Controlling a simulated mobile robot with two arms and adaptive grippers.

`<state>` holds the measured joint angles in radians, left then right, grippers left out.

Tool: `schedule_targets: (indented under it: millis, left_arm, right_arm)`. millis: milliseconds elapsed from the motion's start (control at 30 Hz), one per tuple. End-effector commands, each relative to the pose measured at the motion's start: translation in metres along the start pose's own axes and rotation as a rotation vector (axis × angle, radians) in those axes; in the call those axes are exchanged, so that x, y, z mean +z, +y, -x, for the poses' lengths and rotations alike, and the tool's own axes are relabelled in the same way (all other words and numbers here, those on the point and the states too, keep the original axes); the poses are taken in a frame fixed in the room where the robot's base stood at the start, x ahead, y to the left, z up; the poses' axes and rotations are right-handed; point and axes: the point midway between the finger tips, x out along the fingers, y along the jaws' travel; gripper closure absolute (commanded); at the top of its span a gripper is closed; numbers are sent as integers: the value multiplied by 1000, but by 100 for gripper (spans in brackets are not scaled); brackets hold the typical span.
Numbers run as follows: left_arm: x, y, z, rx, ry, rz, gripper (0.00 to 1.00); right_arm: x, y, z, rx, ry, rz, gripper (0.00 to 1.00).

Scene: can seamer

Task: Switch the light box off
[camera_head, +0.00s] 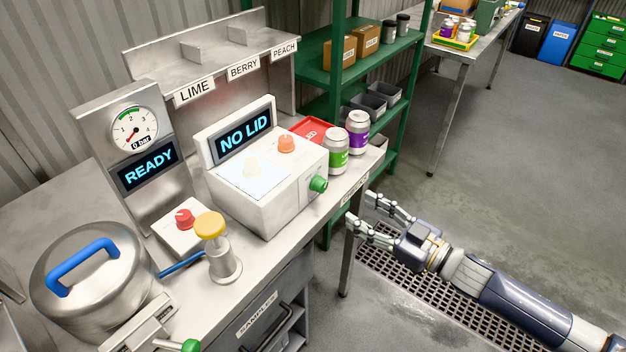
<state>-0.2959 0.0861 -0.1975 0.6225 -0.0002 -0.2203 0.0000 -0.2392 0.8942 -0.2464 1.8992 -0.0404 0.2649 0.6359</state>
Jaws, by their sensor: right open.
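The light box (262,208) is a white box on the steel bench. Its top has a pale lit panel (250,178) with a whitish round piece on it, and an orange knob (286,144). A green knob (318,184) sticks out of its right-hand side. The display (244,136) at its back reads "NO LID". My right gripper (366,216) is open and empty, off the bench's right edge, to the right of the green knob and apart from it. My left gripper is out of view.
Two cans, green-labelled (337,152) and purple-labelled (357,131), stand right of the box near a red tray (311,129). A yellow-topped plunger (211,227), a red knob (184,218) and a blue-handled pot (95,275) stand left. Green shelves (350,60) rise behind.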

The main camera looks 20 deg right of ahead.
Motion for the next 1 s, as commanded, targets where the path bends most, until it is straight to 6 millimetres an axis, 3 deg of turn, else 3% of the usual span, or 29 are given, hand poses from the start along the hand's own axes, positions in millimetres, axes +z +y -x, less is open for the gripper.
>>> schedule_targets:
  millis: [167, 400, 1000]
  left_arm:
    - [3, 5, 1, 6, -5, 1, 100]
    - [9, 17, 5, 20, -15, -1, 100]
    - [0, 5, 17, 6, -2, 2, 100]
  right_arm:
    - [-10, -5, -5, -18, 16, 2, 51]
    - [-12, -4, -29, -17, 18, 3, 51]
    - [-10, -5, -102, -15, 14, 2, 51]
